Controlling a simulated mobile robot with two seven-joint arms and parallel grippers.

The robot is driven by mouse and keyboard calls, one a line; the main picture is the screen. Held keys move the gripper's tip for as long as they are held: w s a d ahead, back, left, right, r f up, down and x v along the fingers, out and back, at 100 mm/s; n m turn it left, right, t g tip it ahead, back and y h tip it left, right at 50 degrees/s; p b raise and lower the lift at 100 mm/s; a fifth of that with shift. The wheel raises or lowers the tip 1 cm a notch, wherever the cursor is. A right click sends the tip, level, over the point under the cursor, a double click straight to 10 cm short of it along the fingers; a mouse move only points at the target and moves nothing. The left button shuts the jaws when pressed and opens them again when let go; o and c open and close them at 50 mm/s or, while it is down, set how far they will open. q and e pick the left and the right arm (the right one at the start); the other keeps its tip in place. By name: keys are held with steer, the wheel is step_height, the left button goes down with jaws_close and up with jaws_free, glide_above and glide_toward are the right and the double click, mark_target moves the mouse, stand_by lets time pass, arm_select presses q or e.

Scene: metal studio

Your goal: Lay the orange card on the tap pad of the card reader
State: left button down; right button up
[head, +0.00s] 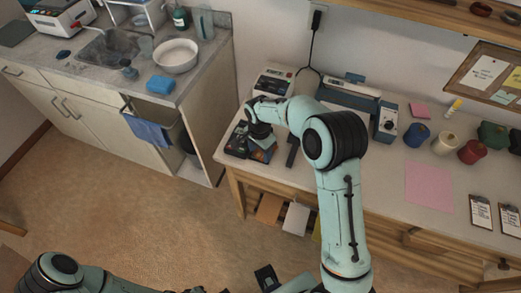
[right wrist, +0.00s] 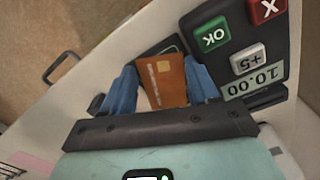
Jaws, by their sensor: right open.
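The orange card (right wrist: 163,80) with a chip lies between the two blue fingers of my right gripper (right wrist: 162,88) in the right wrist view. The fingers are open, one on each side of the card; I cannot tell if either touches it. A dark surface shows behind the card's far end. The card reader (right wrist: 238,38), with its OK, X and +5 keys and a 10.00 display, is beside it.
A white device (head: 273,82) and a blue-grey machine (head: 346,95) stand behind the right arm. Pink paper (head: 430,187), several spools and clipboards lie to the right on the counter. The table's left edge is close to the reader.

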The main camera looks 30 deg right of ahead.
mark_target(259, 155)
steer(key=shift+w+a+r, duration=0.15)
steer(key=shift+w+a, duration=0.3)
steer(key=shift+a, duration=0.05)
steer(key=shift+c, duration=0.2)
steer(key=shift+r, duration=0.15)
steer(key=shift+o, duration=0.2)
step_height(259, 155, up, 13)
steer(key=p, duration=0.1)
steer(key=shift+s+d, duration=0.3)
steer(key=shift+d, duration=0.15)
